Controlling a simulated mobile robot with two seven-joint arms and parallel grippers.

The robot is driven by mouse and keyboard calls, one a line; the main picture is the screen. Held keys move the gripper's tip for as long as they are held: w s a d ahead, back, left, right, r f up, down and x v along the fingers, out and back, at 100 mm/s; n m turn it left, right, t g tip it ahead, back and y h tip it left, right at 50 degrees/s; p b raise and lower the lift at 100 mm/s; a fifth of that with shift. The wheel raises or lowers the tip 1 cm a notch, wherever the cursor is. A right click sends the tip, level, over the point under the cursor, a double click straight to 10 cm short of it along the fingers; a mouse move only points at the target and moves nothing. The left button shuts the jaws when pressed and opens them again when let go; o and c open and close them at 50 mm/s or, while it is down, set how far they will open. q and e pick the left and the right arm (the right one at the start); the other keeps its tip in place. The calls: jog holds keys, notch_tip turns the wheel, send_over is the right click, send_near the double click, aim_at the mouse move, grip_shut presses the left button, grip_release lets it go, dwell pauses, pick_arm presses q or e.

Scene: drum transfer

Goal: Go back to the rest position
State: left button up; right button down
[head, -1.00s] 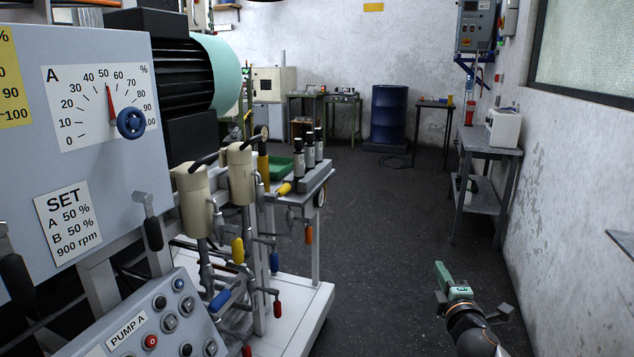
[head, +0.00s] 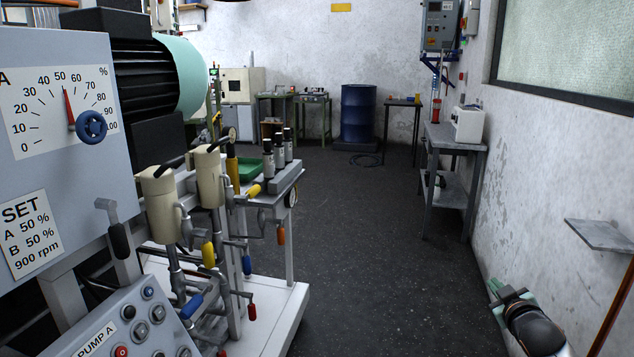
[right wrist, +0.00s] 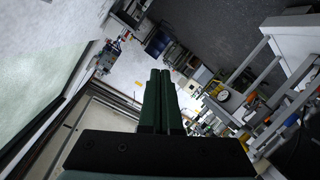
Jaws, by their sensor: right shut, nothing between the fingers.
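My right gripper (head: 497,290) shows at the lower right of the head view, near the right wall and clear of the equipment. In the right wrist view its dark green fingers (right wrist: 161,100) lie side by side, shut with nothing between them. My left gripper is not in the head view. The pump rig (head: 60,150) fills the left of the head view, with a dial reading near 50 % and a blue knob (head: 91,127). The blue drum (head: 358,112) stands upright at the back on a low dark base.
A cart with cream cylinders (head: 208,178), dark bottles (head: 278,152) and a green tray (head: 249,169) stands left of centre. A grey side table (head: 455,140) with a white box is along the right wall. A wall shelf (head: 600,235) juts out at right. The middle floor is clear.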

jog(key=s+a+f+g+y, duration=0.4)
jog(key=s+a+f+y, duration=0.2)
jog(key=s+a+f, duration=1.55)
jog(key=s+a+f+g+y, duration=0.1)
jog(key=s+a+f+g, duration=0.1)
jog(key=s+a, duration=0.85)
pick_arm(q)
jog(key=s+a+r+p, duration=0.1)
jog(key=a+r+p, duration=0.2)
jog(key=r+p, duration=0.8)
jog(key=p, duration=0.4)
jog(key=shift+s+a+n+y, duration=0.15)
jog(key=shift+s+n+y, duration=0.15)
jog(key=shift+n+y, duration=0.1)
pick_arm(e)
jog(key=s+d+r+m, duration=0.1)
jog(key=s+d+r, duration=0.1)
jog(key=r, duration=0.9)
jog(key=shift+s+d+m+t, duration=0.3)
jog(key=shift+s+t, duration=0.1)
jog(key=shift+s, duration=0.15)
